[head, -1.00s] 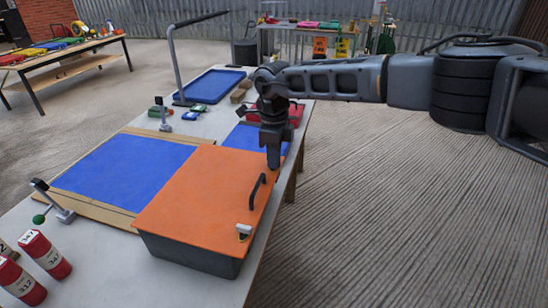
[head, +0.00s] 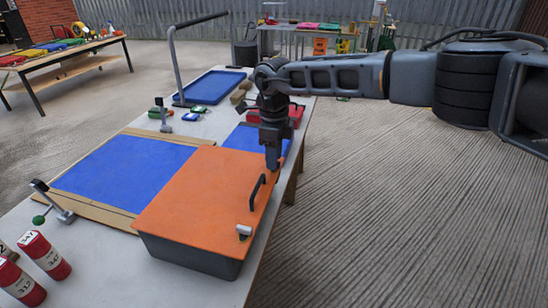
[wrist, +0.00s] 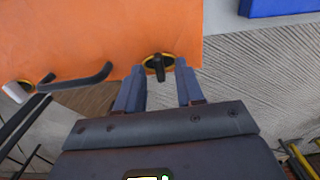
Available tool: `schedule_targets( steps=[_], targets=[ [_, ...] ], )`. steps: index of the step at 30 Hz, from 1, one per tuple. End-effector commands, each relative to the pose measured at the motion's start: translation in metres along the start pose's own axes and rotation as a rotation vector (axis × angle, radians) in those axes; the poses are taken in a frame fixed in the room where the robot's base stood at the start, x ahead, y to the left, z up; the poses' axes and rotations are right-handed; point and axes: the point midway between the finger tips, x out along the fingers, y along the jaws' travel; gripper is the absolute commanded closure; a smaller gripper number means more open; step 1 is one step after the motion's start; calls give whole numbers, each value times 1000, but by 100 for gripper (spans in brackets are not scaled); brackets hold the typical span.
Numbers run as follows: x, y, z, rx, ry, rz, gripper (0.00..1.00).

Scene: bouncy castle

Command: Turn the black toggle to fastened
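The black toggle (wrist: 158,66) sits on a yellow ring near the edge of the orange lid (wrist: 95,30). The orange lid (head: 195,195) covers a dark grey box (head: 190,254) in the head view. My gripper (wrist: 159,70) is open, with one fingertip on either side of the black toggle in the wrist view; contact cannot be told. In the head view my gripper (head: 272,166) points down at the lid's right edge and hides the toggle. A white toggle (head: 243,231) sits at the near end of the same edge, also at the left in the wrist view (wrist: 17,91).
A black handle (head: 257,191) stands up from the lid between the two toggles. Blue sheets (head: 125,170) lie left of and behind the box. Open floor (head: 400,220) lies right of the table.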

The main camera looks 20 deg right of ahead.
Motion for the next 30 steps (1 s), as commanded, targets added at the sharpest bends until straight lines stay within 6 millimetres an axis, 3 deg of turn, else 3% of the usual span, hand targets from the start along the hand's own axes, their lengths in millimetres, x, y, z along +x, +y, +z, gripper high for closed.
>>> schedule_targets(
  steps=[12,30],
  targets=[
    [-61,-1,0,0,-1,-1,63],
    [-68,0,0,0,0,0,63]
  ],
)
